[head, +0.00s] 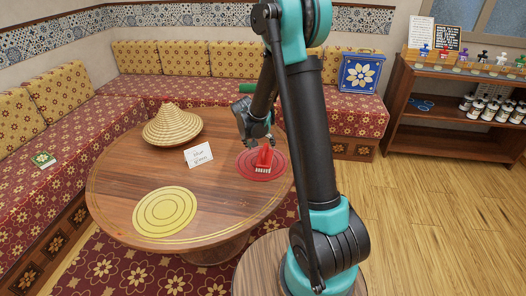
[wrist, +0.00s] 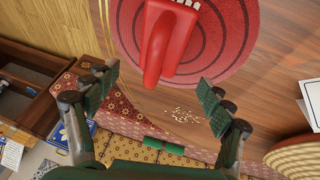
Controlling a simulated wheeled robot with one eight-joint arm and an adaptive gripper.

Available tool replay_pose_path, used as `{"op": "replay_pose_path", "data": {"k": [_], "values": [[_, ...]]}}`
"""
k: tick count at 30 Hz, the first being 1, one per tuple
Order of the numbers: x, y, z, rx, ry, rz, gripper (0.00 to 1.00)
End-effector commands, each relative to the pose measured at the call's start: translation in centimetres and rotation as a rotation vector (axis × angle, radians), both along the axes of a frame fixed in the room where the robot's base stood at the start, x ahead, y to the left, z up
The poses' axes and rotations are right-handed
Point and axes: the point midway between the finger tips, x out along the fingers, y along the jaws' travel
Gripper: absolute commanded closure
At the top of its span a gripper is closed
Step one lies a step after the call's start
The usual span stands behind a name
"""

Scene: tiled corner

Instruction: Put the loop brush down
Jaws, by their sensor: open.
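The red loop brush (head: 264,158) with pale bristles rests on the red round mat (head: 244,168) on the wooden table. In the wrist view, the brush's loop handle (wrist: 157,45) points down toward my gripper, and the mat (wrist: 235,45) with its dark rings lies under it. My gripper (head: 258,143) is just above the brush in the head view. In the wrist view, my gripper (wrist: 160,85) has its two fingers wide apart, with nothing between them. The brush appears clear of both fingers.
A yellow round mat (head: 165,212) lies at the table's near left. A woven straw cone (head: 172,126) and a small written card (head: 198,155) stand behind it. Small pale crumbs (wrist: 183,115) are scattered on the table. Cushioned benches surround the table's far side; shelves (head: 440,103) stand at right.

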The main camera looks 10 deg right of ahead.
Motion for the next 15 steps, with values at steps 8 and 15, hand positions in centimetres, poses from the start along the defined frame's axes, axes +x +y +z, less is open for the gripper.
{"op": "replay_pose_path", "data": {"k": [8,15], "values": [[-1.2,1.1,3.3,0.0,0.0,0.0,0.19],[-2.5,0.6,4.7,0.009,0.005,0.009,0.19]]}}
